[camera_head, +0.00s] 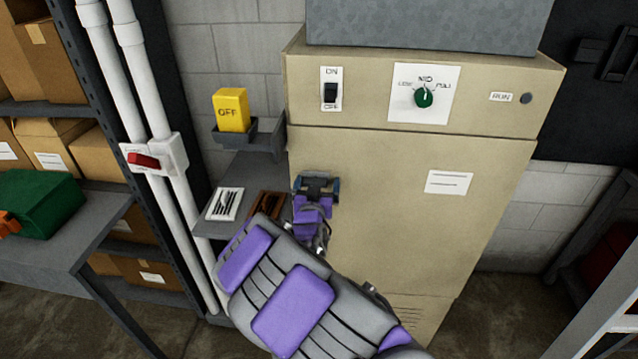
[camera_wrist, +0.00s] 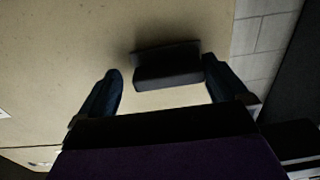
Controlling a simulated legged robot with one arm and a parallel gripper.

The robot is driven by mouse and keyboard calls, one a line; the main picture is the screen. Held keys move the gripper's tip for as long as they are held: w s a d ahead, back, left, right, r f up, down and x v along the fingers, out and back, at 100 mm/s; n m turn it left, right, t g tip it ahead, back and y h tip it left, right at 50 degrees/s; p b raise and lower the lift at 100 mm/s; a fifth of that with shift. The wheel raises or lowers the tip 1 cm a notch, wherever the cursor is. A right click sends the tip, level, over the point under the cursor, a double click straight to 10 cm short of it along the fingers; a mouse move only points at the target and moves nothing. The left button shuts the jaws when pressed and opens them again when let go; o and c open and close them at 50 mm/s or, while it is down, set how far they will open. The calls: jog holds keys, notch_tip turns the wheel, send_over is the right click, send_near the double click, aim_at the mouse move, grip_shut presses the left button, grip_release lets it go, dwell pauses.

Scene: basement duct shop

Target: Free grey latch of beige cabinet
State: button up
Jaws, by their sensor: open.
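The beige cabinet (camera_head: 400,220) stands in the middle of the head view, and its front panel fills much of the wrist view (camera_wrist: 60,50). The grey latch (camera_wrist: 168,66) shows in the wrist view as a dark block on the panel, near the cabinet's edge. My gripper (camera_head: 317,186) is at the upper left of the panel in the head view and largely covers the latch there. In the wrist view my gripper (camera_wrist: 162,67) is open, with one blue finger on each side of the latch. The right finger looks very close to it; I cannot tell whether they touch.
Above the panel are a black ON/OFF switch (camera_head: 330,92) and a green dial (camera_head: 424,97). A yellow OFF block (camera_head: 231,110) sits in a grey holder left of the cabinet. A grey shelf (camera_head: 205,226), white pipes (camera_head: 125,75) and a red-handled switch (camera_head: 143,160) are nearby.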

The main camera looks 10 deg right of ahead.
jog(key=shift+s+a+r, duration=0.1)
jog(key=shift+s, duration=0.05)
jog(key=shift+c, duration=0.2)
jog(key=shift+a, duration=0.85)
jog(key=c, duration=0.4)
jog(key=shift+d, duration=0.5)
jog(key=c, duration=0.5)
jog(key=o, duration=0.7)
jog(key=shift+a, duration=0.1)
jog(key=shift+o, duration=1.2)
jog(key=shift+a, duration=0.35)
jog(key=shift+d, duration=0.15)
